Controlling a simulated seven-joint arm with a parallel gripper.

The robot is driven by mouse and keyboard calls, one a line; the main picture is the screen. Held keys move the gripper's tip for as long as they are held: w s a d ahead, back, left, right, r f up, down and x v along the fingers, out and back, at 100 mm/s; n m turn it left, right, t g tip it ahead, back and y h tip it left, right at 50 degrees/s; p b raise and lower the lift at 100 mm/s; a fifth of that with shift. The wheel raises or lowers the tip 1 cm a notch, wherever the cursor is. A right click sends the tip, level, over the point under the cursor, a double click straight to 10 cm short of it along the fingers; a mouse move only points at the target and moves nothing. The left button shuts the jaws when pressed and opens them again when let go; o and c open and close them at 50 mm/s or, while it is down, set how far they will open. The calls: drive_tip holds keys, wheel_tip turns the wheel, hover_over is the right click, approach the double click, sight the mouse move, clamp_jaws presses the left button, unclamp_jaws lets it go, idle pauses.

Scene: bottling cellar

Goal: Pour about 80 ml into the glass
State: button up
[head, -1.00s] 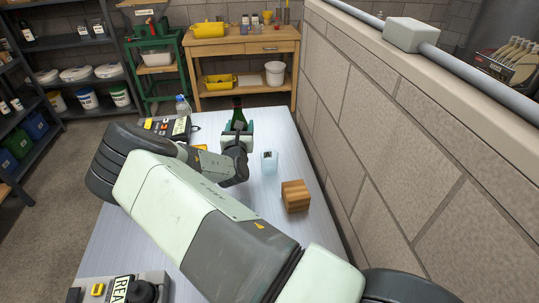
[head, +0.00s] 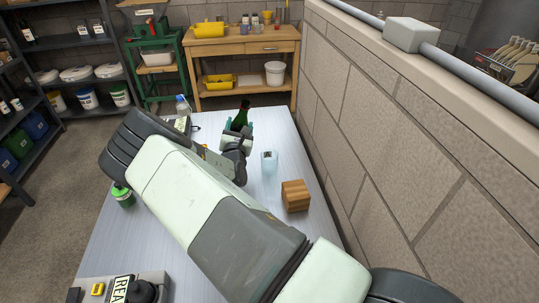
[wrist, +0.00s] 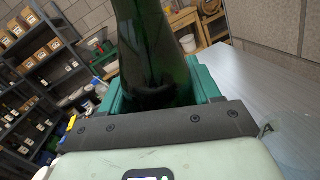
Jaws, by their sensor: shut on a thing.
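A dark green bottle (head: 243,114) stands in my gripper (head: 238,131), above the far part of the table. My gripper is shut on its body. In the wrist view the bottle (wrist: 150,45) fills the space between the teal jaws, with dark liquid visible low inside; its mouth is out of view there. It leans slightly to the right in the head view. The clear glass (head: 269,162) stands upright on the table, right of and nearer than my gripper, apart from the bottle. I cannot make out any liquid in the glass.
A clear bottle (head: 183,106) stands at the table's far left and a green-capped container (head: 123,195) at the left edge. A stone wall (head: 400,170) runs along the right. A control box (head: 120,288) lies at the near left.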

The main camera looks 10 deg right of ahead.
sight(232, 129)
drive_tip(key=m, duration=0.3)
drive_tip(key=m+h, duration=0.1)
drive_tip(key=m, duration=0.1)
drive_tip(key=shift+d+f+t, duration=0.15)
drive_tip(key=shift+f+t, duration=0.1)
drive_tip(key=shift+t, duration=0.15)
drive_tip(key=m, duration=0.2)
drive_tip(key=a+f+m+h, duration=0.1)
drive_tip(key=m, duration=0.1)
drive_tip(key=m+h, duration=0.1)
drive_tip(key=m, duration=0.1)
drive_tip(key=shift+w+a+f, duration=0.35)
drive_tip(key=shift+a+f, duration=0.05)
drive_tip(key=shift+w+a+r+m+h, duration=0.15)
drive_tip(key=shift+m+h, duration=0.35)
drive_tip(key=shift+m, duration=0.6)
drive_tip(key=shift+s+d+m+h, duration=0.2)
drive_tip(key=shift+d+m+h, duration=0.1)
drive_tip(key=shift+m, duration=0.7)
drive_tip(key=shift+r+m+h, duration=0.15)
drive_tip(key=shift+m+h, duration=0.25)
drive_tip(key=shift+m, duration=0.5)
drive_tip(key=shift+w+a, duration=0.1)
drive_tip(key=shift+a, duration=0.05)
drive_tip(key=shift+w+a, duration=0.35)
drive_tip(key=shift+a, duration=0.15)
